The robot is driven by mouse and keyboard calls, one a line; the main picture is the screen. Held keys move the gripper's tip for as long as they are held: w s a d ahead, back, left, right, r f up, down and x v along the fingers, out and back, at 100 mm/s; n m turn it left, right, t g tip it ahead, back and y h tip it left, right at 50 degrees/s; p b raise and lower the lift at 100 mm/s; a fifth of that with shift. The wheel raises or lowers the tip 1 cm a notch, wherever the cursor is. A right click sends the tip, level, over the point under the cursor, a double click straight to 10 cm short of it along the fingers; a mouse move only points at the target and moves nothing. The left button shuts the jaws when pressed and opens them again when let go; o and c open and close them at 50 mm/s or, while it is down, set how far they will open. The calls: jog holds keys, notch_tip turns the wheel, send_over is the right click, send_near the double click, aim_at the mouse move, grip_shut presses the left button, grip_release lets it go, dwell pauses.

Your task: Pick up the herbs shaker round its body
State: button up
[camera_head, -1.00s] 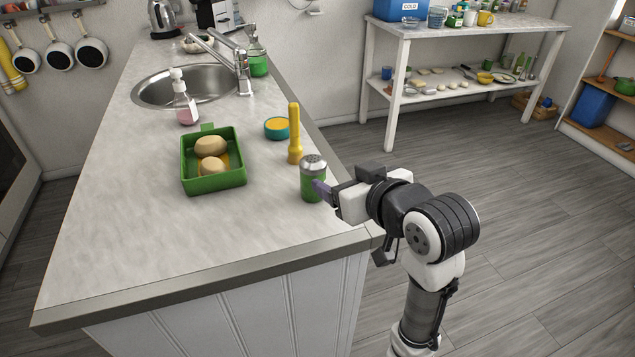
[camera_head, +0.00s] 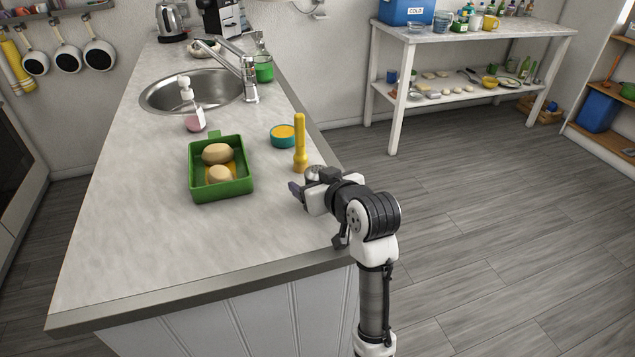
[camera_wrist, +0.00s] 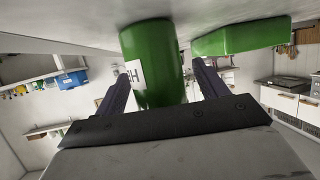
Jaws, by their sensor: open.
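The herbs shaker (camera_wrist: 152,50) has a green body with part of a white label showing in the wrist view. In the head view only its grey top (camera_head: 312,171) shows, and my gripper and wrist hide the body. My gripper (camera_head: 295,190) is level, low over the counter near its right edge. Its jaws are open. In the wrist view the two dark fingers (camera_wrist: 162,78) stand on either side of the shaker's body. I cannot tell whether either finger touches it.
A yellow pepper-mill-like object (camera_head: 300,145) stands just behind the shaker. A teal and yellow round dish (camera_head: 283,135) is beyond it. A green tray (camera_head: 240,188) with two roundish items lies to the left. The counter's front (camera_head: 170,265) is clear.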

jog(key=shift+w+a+f, duration=0.2)
jog(key=shift+w+f, duration=0.05)
jog(key=shift+w, duration=0.2)
jog(key=c, duration=1.1)
jog(key=shift+r, duration=0.1)
